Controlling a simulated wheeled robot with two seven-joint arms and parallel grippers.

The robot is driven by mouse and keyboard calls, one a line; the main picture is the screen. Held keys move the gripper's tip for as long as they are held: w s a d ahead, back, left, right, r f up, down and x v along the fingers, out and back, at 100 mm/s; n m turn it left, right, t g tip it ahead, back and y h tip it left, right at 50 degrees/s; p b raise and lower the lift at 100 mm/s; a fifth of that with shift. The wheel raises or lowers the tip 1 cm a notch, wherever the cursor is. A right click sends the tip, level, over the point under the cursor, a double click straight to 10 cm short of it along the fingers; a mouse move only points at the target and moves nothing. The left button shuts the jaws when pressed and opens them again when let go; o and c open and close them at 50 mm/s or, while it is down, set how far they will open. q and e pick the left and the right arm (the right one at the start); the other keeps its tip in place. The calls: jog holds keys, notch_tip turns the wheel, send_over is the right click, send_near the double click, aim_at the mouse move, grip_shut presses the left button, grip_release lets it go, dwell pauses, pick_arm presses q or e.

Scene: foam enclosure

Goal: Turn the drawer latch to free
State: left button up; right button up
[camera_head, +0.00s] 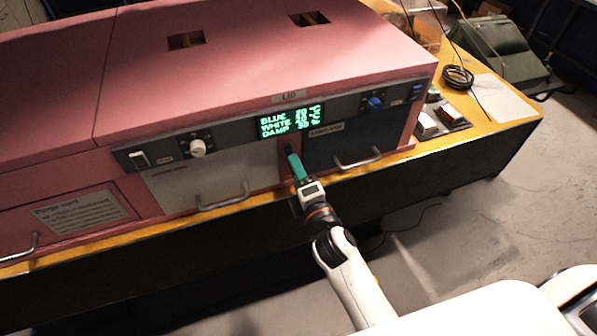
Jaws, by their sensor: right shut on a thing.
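A pink foam enclosure (270,60) stands on a yellow-topped bench. Its front has a white drawer (195,178) at left and a dark blue drawer (345,142) at right, each with a grey bar handle. My right gripper (293,158) reaches in from below. Its green fingers are shut at the pink strip between the two drawers, just under the display. The drawer latch there is mostly hidden by the fingers; only a small dark part (288,149) shows at their tips. I cannot tell which way the latch is turned. My left gripper is not in view.
A green-lit display (290,121) sits above the latch. A switch box (440,122) and a black cable coil (457,78) lie at right. The floor in front is clear.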

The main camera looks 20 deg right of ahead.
jog(key=shift+m, duration=0.8)
jog(key=o, duration=1)
jog(key=shift+s+d+b, duration=0.2)
jog(key=shift+s+b, duration=1.75)
jog(key=shift+s, duration=4.1)
